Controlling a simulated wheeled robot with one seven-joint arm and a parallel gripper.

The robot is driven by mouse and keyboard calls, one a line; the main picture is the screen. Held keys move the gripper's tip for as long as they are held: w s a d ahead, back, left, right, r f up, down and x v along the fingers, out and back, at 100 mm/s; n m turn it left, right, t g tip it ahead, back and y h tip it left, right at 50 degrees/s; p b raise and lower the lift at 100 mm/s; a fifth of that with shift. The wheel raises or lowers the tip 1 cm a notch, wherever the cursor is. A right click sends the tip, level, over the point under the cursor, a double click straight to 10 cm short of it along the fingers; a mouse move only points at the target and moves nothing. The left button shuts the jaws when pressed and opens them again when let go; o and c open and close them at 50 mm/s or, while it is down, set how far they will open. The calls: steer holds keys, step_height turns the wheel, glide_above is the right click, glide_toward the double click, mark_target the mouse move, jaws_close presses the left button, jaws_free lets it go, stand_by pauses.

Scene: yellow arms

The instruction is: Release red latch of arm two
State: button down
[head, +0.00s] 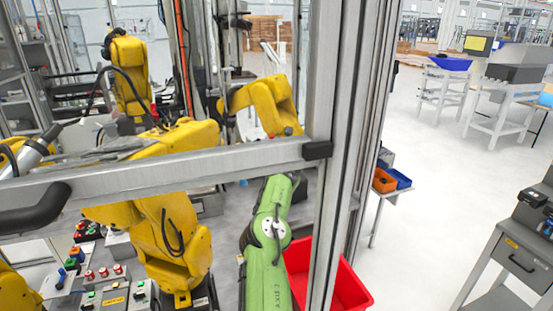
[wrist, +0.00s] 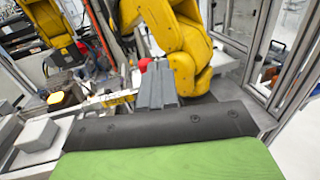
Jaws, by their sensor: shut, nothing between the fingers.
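My gripper (wrist: 158,70) shows in the wrist view as grey fingers beyond the dark edge of my green arm; they are shut and empty. A yellow arm (wrist: 185,50) stands just beyond the fingertips. A small red part (wrist: 146,63) shows right behind the fingertips, partly hidden by them; I cannot tell if it is the red latch. In the head view, yellow arms stand at the back left (head: 128,75), the back middle (head: 268,105) and the front (head: 172,240). I cannot tell which is arm two. My gripper is not clear in the head view.
A metal rail (head: 200,168) and an upright post (head: 350,120) of the cell frame cross the head view. A red bin (head: 338,285) stands right of my green arm. Control boxes with buttons (head: 88,274) lie at lower left.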

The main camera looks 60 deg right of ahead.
steer(key=b+v, duration=0.8)
steer(key=v, duration=0.7)
steer(key=shift+f, duration=0.15)
steer(key=shift+f, duration=0.1)
